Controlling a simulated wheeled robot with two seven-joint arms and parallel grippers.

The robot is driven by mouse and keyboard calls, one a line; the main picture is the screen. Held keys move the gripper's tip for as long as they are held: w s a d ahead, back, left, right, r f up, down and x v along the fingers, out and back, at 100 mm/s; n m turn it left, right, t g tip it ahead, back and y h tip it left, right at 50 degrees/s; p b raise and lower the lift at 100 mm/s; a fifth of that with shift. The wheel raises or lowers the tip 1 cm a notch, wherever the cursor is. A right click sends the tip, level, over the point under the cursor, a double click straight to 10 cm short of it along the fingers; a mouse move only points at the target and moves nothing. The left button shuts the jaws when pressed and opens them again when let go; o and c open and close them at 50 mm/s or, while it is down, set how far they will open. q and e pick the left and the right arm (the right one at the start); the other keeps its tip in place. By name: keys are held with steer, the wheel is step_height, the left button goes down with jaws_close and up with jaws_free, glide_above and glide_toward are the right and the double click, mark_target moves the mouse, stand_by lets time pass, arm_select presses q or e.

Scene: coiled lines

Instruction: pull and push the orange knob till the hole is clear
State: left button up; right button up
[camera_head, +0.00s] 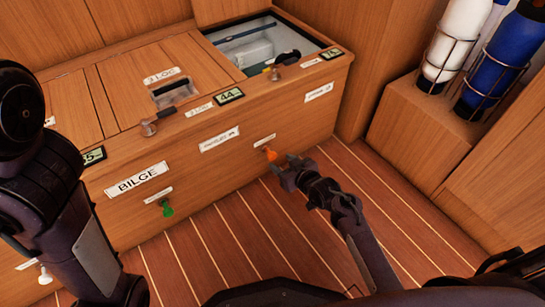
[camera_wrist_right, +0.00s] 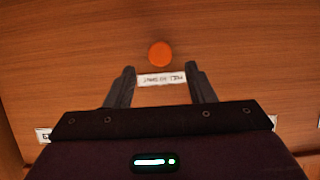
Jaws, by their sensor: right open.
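The orange knob (camera_head: 271,153) sticks out of the front of the wooden locker, low under a small white label. In the right wrist view the knob (camera_wrist_right: 160,54) shows as a round orange end just beyond the fingertips, midway between them. My right gripper (camera_head: 284,168) is open and empty, close in front of the knob and apart from it. Its two fingers (camera_wrist_right: 160,72) also show in the wrist view, spread, with a white label (camera_wrist_right: 162,79) between them. The hole is not visible. My left arm comes in at the left; its gripper is not visible.
A green knob (camera_head: 167,208) and a white knob (camera_head: 45,275) stand on the same front. The BILGE label (camera_head: 138,179) is above the green knob. An open hatch (camera_head: 265,47) shows on the locker top. Bottles in racks (camera_head: 449,45) stand right. The striped floor is clear.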

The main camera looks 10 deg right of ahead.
mark_target(274, 156)
steer(key=b+x, duration=0.2)
steer(key=x, duration=0.2)
steer(key=shift+f, duration=0.2)
steer(key=shift+w+a+b, duration=0.2)
steer(key=shift+w+b, duration=0.1)
steer(key=shift+w, duration=0.05)
jaws_close()
